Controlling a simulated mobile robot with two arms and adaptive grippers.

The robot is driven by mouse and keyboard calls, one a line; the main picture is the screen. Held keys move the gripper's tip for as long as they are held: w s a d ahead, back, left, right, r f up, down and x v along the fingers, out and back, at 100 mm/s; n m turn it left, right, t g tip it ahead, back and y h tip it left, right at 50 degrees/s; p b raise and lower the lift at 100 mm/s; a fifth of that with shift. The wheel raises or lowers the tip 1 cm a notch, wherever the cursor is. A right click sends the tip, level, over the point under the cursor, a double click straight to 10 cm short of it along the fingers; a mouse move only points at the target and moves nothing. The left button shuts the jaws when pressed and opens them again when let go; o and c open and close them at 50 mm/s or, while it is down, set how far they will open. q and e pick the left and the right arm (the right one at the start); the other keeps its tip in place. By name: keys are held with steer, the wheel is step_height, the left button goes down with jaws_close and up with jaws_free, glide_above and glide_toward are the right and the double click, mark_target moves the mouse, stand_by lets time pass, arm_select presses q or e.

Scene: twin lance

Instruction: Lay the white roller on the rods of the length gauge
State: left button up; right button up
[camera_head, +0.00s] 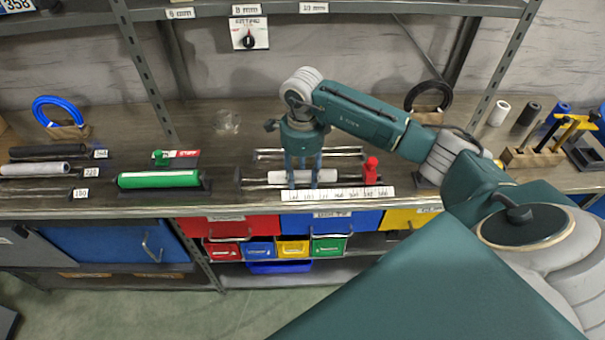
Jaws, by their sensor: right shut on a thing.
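The white roller (332,177) lies lengthwise at the length gauge, level with its rods (262,154); I cannot tell whether it rests on them. The gauge has a white number scale (337,194) along its front and a red stop (371,171) near its right end. My right gripper (302,181) comes down from above and is shut on the white roller left of its middle. My left gripper is not in view.
A green roller (160,180) lies on a stand left of the gauge. Dark and pale rollers (45,168) lie in labelled racks at far left. A blue hose coil (58,111) and a clear glass (227,122) stand behind. Small colored bins (293,248) hang below the bench edge.

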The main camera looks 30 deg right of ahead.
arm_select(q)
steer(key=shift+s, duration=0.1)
arm_select(e)
steer(key=o, duration=1.5)
steer(key=shift+c, duration=0.2)
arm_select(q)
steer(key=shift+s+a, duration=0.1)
arm_select(e)
steer(key=shift+r, duration=0.1)
step_height(320, 180, up, 12)
